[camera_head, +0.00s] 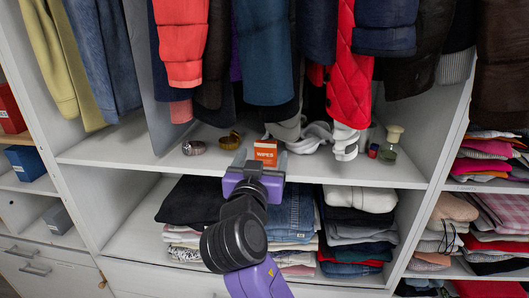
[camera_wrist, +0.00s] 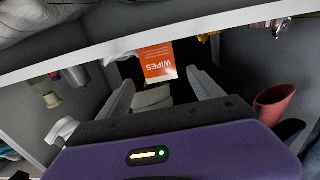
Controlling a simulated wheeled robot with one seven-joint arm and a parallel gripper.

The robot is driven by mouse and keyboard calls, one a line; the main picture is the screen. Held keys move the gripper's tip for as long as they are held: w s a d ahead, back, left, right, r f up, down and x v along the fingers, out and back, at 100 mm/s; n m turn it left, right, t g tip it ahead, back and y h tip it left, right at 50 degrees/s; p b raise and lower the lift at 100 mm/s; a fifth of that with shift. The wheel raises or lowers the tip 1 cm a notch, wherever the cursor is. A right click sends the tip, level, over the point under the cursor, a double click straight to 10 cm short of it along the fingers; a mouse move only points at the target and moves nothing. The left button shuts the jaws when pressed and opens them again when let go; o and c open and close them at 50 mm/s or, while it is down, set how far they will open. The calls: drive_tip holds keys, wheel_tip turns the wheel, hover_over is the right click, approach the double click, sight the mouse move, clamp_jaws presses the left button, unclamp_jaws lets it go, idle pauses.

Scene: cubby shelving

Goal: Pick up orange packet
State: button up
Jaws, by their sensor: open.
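The orange packet (camera_head: 266,152), marked "WIPES", stands on the white middle shelf in the head view. It also shows in the wrist view (camera_wrist: 158,60), with its lettering upside down and a pale edge below. My gripper (camera_head: 262,165) is open and empty at the front of the shelf, just in front of the packet. In the wrist view, my gripper's two pale fingers (camera_wrist: 163,90) are spread, and the packet lies between their lines, beyond the tips. No contact shows. My gripper hides the lower part of the packet in the head view.
The shelf (camera_head: 130,150) also holds a silver round item (camera_head: 193,148), a gold item (camera_head: 230,140), white-grey shoes (camera_head: 312,137), a dark red small jar (camera_head: 373,151) and a glass bottle (camera_head: 390,142). Clothes (camera_head: 263,60) hang above. Folded clothes (camera_head: 290,215) fill the compartment below.

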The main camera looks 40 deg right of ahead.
sight(265, 149)
drive_tip(key=p+x, duration=0.2)
drive_tip(key=x, duration=0.3)
drive_tip(key=shift+w+d+f, duration=0.1)
drive_tip(key=shift+w+d, duration=0.15)
drive_tip(key=shift+d, duration=0.05)
drive_tip(key=c, duration=1.4)
